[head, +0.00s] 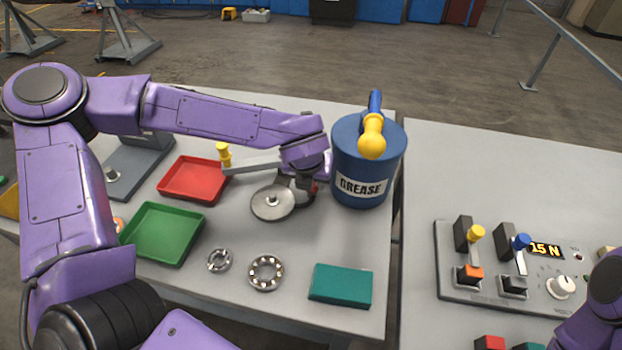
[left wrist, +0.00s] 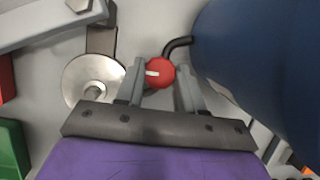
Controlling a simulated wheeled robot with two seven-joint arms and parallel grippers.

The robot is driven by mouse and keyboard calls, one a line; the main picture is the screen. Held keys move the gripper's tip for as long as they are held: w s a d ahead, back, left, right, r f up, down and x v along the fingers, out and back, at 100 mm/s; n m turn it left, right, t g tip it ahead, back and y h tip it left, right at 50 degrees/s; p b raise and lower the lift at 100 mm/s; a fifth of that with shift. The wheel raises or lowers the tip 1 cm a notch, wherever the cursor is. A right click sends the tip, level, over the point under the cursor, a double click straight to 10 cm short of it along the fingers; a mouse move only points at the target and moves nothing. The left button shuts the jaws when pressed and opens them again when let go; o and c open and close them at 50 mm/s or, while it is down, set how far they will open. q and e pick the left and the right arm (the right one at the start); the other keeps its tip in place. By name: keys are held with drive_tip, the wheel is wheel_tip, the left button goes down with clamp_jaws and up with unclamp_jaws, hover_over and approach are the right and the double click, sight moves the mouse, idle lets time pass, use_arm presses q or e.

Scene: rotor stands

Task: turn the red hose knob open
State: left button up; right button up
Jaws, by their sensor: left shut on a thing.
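The red hose knob (left wrist: 161,73) is round with a white mark that points left in the left wrist view. A black hose (left wrist: 178,44) runs from beside it to the blue grease drum (left wrist: 235,50). My left gripper (left wrist: 162,84) is shut on the knob, with one finger on each side. In the head view only a small bit of the red knob (head: 314,188) shows beside the drum (head: 346,150); my left arm hides the rest. My right gripper is outside both views; only part of my right arm shows at the lower right.
A metal disc (head: 268,204) lies close to the knob. Red (head: 166,186) and green (head: 135,240) trays, bearing rings (head: 257,285) and a teal block (head: 341,286) are on the table. A control panel (head: 449,294) is on the right table.

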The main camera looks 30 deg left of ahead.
use_arm(q)
drive_tip(key=o, duration=1)
drive_tip(key=shift+o, duration=0.2)
drive_tip(key=v, duration=1)
drive_tip(key=shift+r+b, duration=0.3)
drive_tip(key=shift+b, duration=0.15)
drive_tip(key=shift+s, duration=0.1)
